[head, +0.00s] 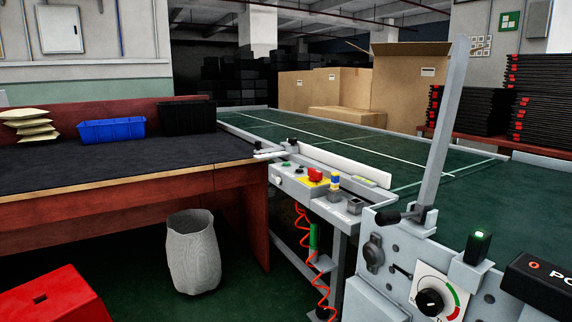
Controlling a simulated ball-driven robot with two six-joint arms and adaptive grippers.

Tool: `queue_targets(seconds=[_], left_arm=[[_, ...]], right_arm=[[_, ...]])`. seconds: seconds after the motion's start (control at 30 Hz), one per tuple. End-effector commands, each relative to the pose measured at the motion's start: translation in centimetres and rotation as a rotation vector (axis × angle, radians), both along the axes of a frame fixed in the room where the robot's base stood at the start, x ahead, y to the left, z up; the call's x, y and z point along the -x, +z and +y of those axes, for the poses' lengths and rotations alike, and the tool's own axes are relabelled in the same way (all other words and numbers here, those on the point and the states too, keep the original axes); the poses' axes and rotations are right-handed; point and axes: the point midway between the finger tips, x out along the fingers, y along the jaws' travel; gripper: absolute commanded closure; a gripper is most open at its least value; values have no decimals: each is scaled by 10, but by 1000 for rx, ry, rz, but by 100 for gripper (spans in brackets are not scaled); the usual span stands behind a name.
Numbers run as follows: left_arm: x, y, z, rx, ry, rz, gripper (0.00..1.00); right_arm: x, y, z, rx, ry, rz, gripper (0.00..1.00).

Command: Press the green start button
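A grey control box (312,187) is fixed at the near end of the conveyor, beside the table. On its top a small dark green button (286,164) shows near the left end. A red mushroom button (315,174) on a yellow base sits to its right. I cannot read labels that would confirm which green part is the start button. A lit green lamp or button (480,236) stands on the grey machine (395,285) at the lower right. Neither of my grippers is in view, and nothing is touching the control box.
The green conveyor (420,165) runs behind the box. A dark-topped table (110,165) holds a blue bin (111,130). A red coiled cable (319,270) hangs below the box.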

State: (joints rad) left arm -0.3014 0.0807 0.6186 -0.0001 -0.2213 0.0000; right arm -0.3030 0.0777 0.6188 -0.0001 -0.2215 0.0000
Motion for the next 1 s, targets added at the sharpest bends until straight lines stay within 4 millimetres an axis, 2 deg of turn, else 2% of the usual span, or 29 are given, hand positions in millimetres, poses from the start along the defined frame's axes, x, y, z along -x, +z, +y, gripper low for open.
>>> queue_targets(seconds=[0.03, 0.2, 0.3, 0.6, 1.0], left_arm=[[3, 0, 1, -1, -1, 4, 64], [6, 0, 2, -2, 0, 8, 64], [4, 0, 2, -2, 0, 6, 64], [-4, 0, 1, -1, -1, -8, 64], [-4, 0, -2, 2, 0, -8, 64]], right_arm=[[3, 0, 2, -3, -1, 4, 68], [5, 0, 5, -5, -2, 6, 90], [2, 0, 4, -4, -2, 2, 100], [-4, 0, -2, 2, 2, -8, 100], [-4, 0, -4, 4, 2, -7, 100]])
